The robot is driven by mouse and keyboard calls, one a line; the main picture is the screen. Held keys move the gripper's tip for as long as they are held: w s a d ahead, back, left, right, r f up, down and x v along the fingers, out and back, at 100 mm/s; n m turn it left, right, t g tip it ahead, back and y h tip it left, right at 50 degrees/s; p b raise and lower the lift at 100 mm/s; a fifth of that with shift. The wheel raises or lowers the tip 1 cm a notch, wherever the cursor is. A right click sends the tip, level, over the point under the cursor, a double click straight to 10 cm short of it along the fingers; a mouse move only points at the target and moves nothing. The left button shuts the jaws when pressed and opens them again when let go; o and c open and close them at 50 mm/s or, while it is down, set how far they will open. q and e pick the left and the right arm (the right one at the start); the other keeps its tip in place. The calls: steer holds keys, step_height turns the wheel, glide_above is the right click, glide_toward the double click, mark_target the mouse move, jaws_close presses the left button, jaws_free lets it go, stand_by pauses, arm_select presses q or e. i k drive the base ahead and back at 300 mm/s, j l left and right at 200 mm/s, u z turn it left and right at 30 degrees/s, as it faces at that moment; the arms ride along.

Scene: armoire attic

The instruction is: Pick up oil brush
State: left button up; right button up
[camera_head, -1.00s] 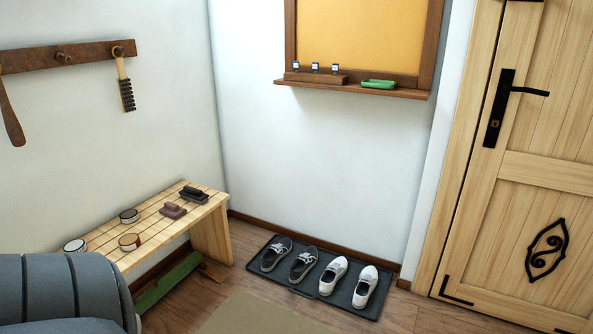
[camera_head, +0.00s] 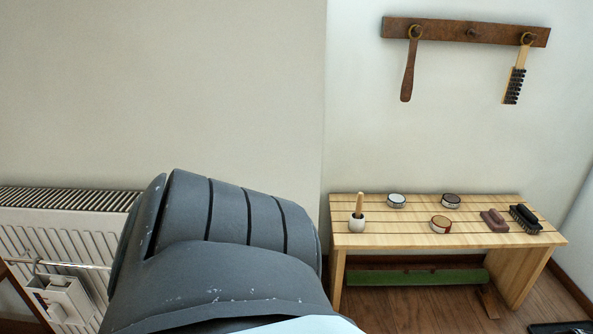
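A wooden handle (camera_head: 360,204) stands upright in a small white pot (camera_head: 358,223) at the left end of the slatted bench (camera_head: 390,239); its lower end is hidden in the pot. This looks like the oil brush, but its bristles do not show. A black-bristled brush (camera_head: 515,82) with a pale handle hangs from the wall rack. A dark brush (camera_head: 525,218) and a brown block-shaped brush (camera_head: 494,221) lie at the bench's right end. Neither of my grippers is in view.
Several round tins, including a reddish one (camera_head: 441,225), sit on the bench. A brown shoehorn-like tool (camera_head: 408,72) hangs on the rack (camera_head: 465,31). A radiator (camera_head: 60,225) stands at left. A green item (camera_head: 415,277) lies under the bench. My grey arm link blocks the lower middle.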

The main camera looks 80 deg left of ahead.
mark_target(358, 209)
steer(key=u, duration=2.1)
steer(key=l+u, duration=0.2)
steer(key=u, duration=0.2)
steer(key=l+u, duration=0.2)
steer(key=u, duration=0.25)
steer(key=l+u, duration=0.2)
steer(key=u, duration=0.2)
steer(key=l+u, duration=0.2)
steer(key=l, duration=0.15)
steer(key=k+l+u, duration=0.25)
steer(key=l+u, duration=0.2)
steer(key=l, duration=0.3)
